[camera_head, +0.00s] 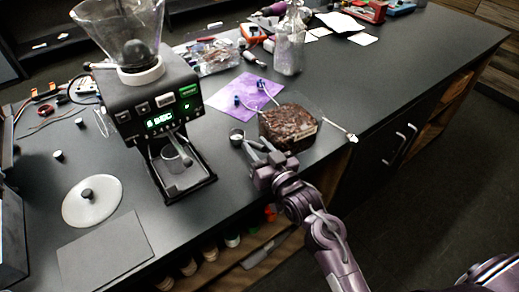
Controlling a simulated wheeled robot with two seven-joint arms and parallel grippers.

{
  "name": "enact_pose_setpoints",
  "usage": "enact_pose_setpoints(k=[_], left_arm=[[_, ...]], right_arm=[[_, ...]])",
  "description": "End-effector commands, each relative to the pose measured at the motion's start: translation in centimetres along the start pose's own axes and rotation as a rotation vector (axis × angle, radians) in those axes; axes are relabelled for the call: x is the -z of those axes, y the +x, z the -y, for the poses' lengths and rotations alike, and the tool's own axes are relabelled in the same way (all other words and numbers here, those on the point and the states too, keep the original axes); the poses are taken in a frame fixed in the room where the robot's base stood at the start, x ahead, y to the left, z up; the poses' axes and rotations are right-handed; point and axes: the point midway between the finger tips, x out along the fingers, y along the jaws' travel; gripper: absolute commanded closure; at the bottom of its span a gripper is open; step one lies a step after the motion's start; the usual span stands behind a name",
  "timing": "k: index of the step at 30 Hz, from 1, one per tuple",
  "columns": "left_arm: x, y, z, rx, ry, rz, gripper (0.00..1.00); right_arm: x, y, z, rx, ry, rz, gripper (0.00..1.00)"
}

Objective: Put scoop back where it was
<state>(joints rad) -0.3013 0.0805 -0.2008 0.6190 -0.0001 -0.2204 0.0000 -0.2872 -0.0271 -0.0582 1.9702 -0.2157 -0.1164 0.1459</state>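My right gripper (259,147) is over the counter's front edge, just in front of a clear container of dark brown beans (287,128). A small dark round cup with a light rim (237,135) sits right by its fingertips and looks like the scoop's bowl. I cannot tell whether the fingers hold it, and no handle shows clearly. A thin pale stick with a light tip (341,130) reaches out to the right of the container. My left gripper is not in view.
A black grinder (150,107) with a clear hopper stands to the left. A white round lid (91,201) and a dark flat plate (105,250) lie at front left. A purple sheet (245,93), a glass jar (289,52) and loose parts lie behind. The counter's right part is clear.

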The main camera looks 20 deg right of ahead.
Motion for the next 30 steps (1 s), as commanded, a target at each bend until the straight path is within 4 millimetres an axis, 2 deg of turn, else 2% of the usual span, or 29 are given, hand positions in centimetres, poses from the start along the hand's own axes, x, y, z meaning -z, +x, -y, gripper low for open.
enact_pose_setpoints(k=[2, 5, 15, 19, 24, 30], left_arm=[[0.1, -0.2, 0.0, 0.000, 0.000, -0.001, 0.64], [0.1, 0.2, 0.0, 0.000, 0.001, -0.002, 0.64], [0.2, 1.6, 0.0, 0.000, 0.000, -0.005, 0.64], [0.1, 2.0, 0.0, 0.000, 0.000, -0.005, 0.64], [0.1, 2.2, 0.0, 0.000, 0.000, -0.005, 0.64], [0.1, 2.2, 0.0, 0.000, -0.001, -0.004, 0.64]], right_arm=[[0.4, 0.0, 0.1, 0.000, 0.000, -0.001, 0.64], [0.1, -1.1, 0.0, -0.001, 0.000, 0.002, 0.64], [-0.1, -8.0, 0.0, -0.001, 0.000, 0.005, 0.64], [0.0, -10.0, 0.0, -0.001, 0.000, 0.003, 0.64], [0.2, -11.6, 0.0, 0.000, 0.000, 0.001, 0.64], [0.3, -12.0, 0.1, 0.001, 0.000, -0.001, 0.64]])
